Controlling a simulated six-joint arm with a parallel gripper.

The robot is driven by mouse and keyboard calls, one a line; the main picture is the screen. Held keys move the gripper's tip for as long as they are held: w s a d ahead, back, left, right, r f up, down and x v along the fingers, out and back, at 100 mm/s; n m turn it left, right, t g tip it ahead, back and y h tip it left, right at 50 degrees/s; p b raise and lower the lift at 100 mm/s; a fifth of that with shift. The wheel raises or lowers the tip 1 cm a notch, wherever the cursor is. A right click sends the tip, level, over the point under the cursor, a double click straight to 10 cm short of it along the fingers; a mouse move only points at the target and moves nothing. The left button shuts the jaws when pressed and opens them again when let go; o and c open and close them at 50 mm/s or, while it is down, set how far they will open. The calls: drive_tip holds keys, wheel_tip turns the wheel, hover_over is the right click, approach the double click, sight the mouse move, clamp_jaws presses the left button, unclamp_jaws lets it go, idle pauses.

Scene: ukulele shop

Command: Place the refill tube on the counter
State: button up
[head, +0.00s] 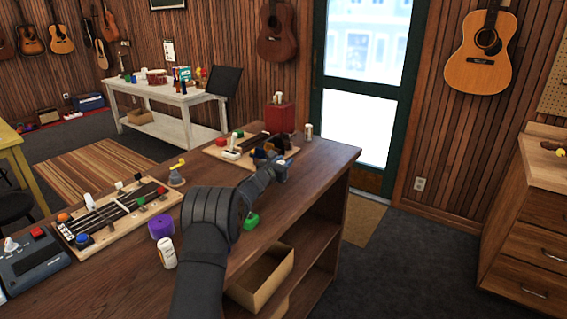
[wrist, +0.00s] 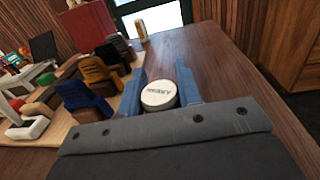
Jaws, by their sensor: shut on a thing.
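My gripper (wrist: 160,88) is shut on the refill tube (wrist: 159,95), with its two blue fingers on either side of it. Only the round white end of the tube, with dark lettering, shows in the wrist view; its body is hidden below. In the head view my gripper (head: 279,168) is over the far part of the brown wooden counter (head: 318,158), just in front of a wooden board with blocks on it. The tube is not clearly visible there. I cannot tell whether its lower end touches the counter.
The board (head: 222,154) holding dark, blue and yellow blocks (wrist: 84,84) lies left of my gripper. A red box (head: 280,118) and a small can (head: 308,132) stand behind. Counter right of my gripper is clear.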

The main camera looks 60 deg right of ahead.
drive_tip(key=o, duration=1)
drive_tip(key=shift+f, duration=0.15)
drive_tip(key=shift+a, duration=0.5)
drive_tip(key=shift+s+a+r, duration=0.1)
drive_tip(key=shift+a+r, duration=0.1)
drive_tip(key=shift+a, duration=0.9)
wheel_tip(320, 180, up, 7)
drive_tip(key=shift+d, duration=0.1)
